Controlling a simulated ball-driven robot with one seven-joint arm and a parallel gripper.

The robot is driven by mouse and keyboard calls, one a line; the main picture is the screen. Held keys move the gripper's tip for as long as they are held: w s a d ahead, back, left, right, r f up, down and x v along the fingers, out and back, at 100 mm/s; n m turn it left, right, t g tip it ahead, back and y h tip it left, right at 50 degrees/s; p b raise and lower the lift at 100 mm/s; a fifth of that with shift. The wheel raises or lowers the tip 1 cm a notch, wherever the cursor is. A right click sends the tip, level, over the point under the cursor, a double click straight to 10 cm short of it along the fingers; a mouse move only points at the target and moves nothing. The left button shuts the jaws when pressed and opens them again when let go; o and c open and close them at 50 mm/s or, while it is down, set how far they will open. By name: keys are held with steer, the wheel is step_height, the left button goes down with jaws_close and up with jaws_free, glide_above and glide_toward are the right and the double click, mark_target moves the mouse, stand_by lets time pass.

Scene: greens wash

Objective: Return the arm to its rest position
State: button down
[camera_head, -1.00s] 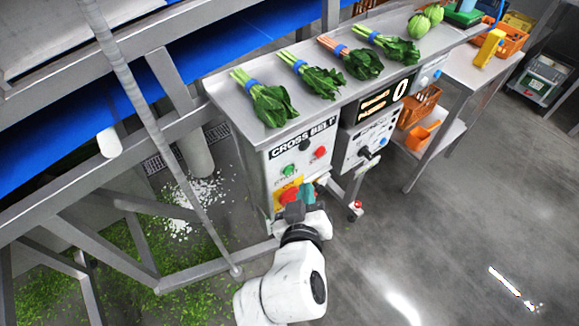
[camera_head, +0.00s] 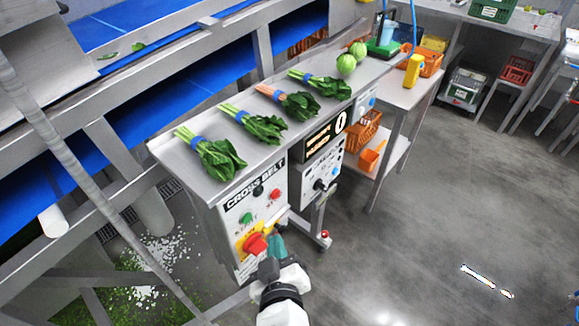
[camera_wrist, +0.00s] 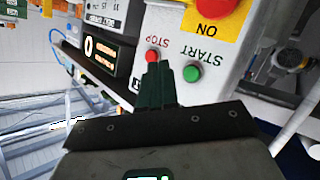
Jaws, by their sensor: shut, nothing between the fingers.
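My white arm rises from the bottom of the head view, and my gripper (camera_head: 277,241) is in front of the CROSS BELT control box (camera_head: 240,214). In the wrist view its dark fingers (camera_wrist: 158,68) are closed together with nothing between them. They point at the box face, which appears upside down. The red STOP button (camera_wrist: 152,56) and green START button (camera_wrist: 191,73) show just beyond the fingertips. The big red switch on its yellow plate (camera_head: 255,244) is close to the left of the gripper in the head view. I cannot tell whether the fingers touch the box.
Several banded bunches of greens (camera_head: 209,152) lie on the steel shelf (camera_head: 172,158) above the box. A display unit (camera_head: 318,150) adjoins it. A steel side table (camera_head: 397,92) with orange bins stands behind. A slanted post (camera_head: 92,200) is at left. The floor at right (camera_head: 440,220) is clear.

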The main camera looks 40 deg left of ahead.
steer(key=w+d+f+m+g+h, duration=0.1)
steer(key=d+f+m+h, duration=0.2)
steer(key=d, duration=0.7)
steer(key=w+d+f+m+h, duration=0.2)
steer(key=d+f, duration=0.1)
steer(key=d, duration=0.6)
steer(key=w+d+f+m+g+h, duration=0.1)
steer(key=d+f+m+h, duration=0.2)
steer(key=d, duration=0.7)
steer(key=s+d+f+m+g+h, duration=0.1)
steer(key=s+d+f+m+g, duration=0.1)
steer(key=s+d, duration=0.35)
steer(key=s+d+f+m+g+h, duration=0.1)
steer(key=s+d+g, duration=0.15)
steer(key=d, duration=0.55)
steer(key=s+d+m+g, duration=0.3)
steer(key=s+d, duration=0.3)
steer(key=s, duration=0.6)
steer(key=shift+s+d+f, duration=0.2)
steer(key=shift+d+f, duration=0.05)
steer(key=shift+f, duration=0.1)
